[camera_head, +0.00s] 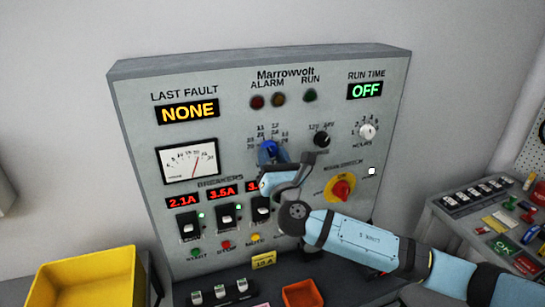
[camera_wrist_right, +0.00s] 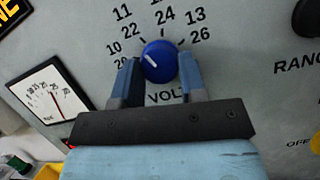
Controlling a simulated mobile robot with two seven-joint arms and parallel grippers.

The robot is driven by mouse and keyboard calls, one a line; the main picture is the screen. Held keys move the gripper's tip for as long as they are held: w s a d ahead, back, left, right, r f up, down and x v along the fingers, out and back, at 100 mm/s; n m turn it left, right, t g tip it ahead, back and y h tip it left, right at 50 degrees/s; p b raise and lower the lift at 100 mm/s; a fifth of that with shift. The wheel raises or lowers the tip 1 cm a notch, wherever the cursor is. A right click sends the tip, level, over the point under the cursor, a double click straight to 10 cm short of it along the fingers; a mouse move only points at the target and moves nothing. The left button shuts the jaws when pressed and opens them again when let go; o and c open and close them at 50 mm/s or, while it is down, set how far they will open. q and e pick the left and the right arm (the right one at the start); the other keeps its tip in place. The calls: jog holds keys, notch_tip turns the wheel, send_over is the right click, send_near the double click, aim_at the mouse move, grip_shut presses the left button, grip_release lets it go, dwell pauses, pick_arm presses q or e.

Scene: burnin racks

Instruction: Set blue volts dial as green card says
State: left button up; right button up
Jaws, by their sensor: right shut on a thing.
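The blue volts dial (camera_head: 268,147) is on the upper middle of the grey panel. In the wrist view the dial (camera_wrist_right: 160,61) shows a white pointer line aimed to the upper left, roughly toward the 22 and 10 marks. Its printed numbers include 10, 11, 13, 20, 22, 24 and 26. My right gripper (camera_head: 272,160) has its blue fingers on both sides of the dial and is shut on it; the fingers also show in the wrist view (camera_wrist_right: 159,72). I cannot make out a green card with a volts setting. My left gripper is out of view.
Right of the volts dial are a black range knob (camera_head: 321,139), a white hours knob (camera_head: 367,131) and a red main switch (camera_head: 341,190). The analog meter (camera_head: 190,165) and breaker switches are to the left. A yellow bin (camera_head: 85,280) stands front left.

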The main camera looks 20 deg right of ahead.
jog(key=shift+a+f+m+h+b, duration=0.1)
jog(key=shift+m+h+b, duration=0.45)
jog(key=shift+m, duration=0.35)
jog(key=shift+a+f+m+h+b, duration=0.1)
jog(key=shift+m+h+b, duration=0.4)
jog(key=shift+m, duration=0.4)
jog(key=shift+m+g+h+b, duration=0.3)
jog(key=shift+m+h+b, duration=0.15)
jog(key=shift+m, duration=0.65)
jog(key=m, duration=0.1)
jog(key=m+h, duration=0.1)
jog(key=m, duration=0.1)
jog(key=shift+r+g+h+b, duration=0.15)
jog(key=shift+g+h+b, duration=0.15)
jog(key=shift+b, duration=0.05)
jog(key=shift+a+r+m+g+h, duration=0.1)
jog(key=shift+m+g+h, duration=0.3)
jog(key=shift+m, duration=1.4)
